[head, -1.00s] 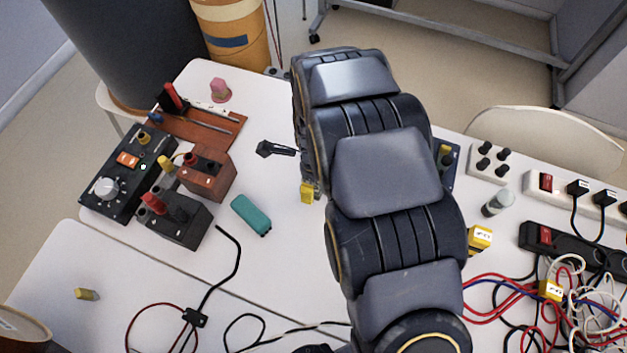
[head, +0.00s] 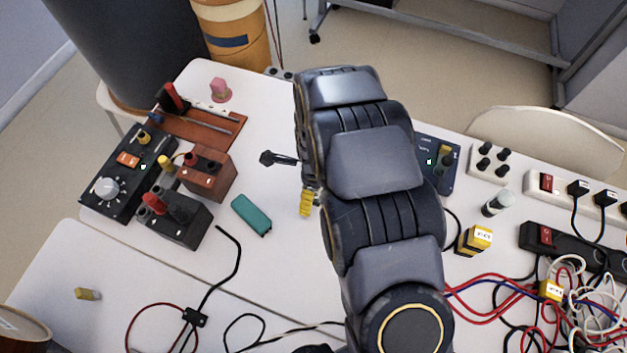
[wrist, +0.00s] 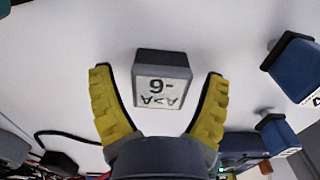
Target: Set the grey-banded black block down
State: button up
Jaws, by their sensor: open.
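In the wrist view a dark grey and black block (wrist: 162,66) with a white printed label lies between the two yellow fingers of my gripper (wrist: 158,74). There are gaps on both sides, so the fingers do not touch it. My gripper is open. The block appears to be on the white table; its far side and any band are hard to make out. In the head view a yellow finger (head: 306,203) shows at the left of my arm, and my arm hides the block.
Two blue blocks (wrist: 293,68) (wrist: 277,134) stand to the right in the wrist view. White table is clear near the finger.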

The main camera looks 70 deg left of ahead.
notch_tip(320, 180, up, 12)
jog(key=shift+r, duration=0.2)
dwell(0.4)
jog(key=w+d+r+n, duration=0.2)
jog(key=w+d+r, duration=0.45)
jog(key=d, duration=0.35)
jog(key=w+d+r+n, duration=0.1)
jog(key=w+d+r, duration=0.55)
jog(key=d, duration=0.35)
jog(key=s+d+r+n, duration=0.1)
jog(key=s+d+n, duration=0.1)
jog(key=d, duration=0.5)
jog(key=s+d+r+n+g, duration=0.1)
jog(key=s+d+r+n, duration=0.1)
jog(key=s+d, duration=0.3)
jog(key=s+d+r+n, duration=0.2)
jog(key=s+d, duration=0.2)
jog(key=d, duration=0.5)
jog(key=shift+g, duration=0.3)
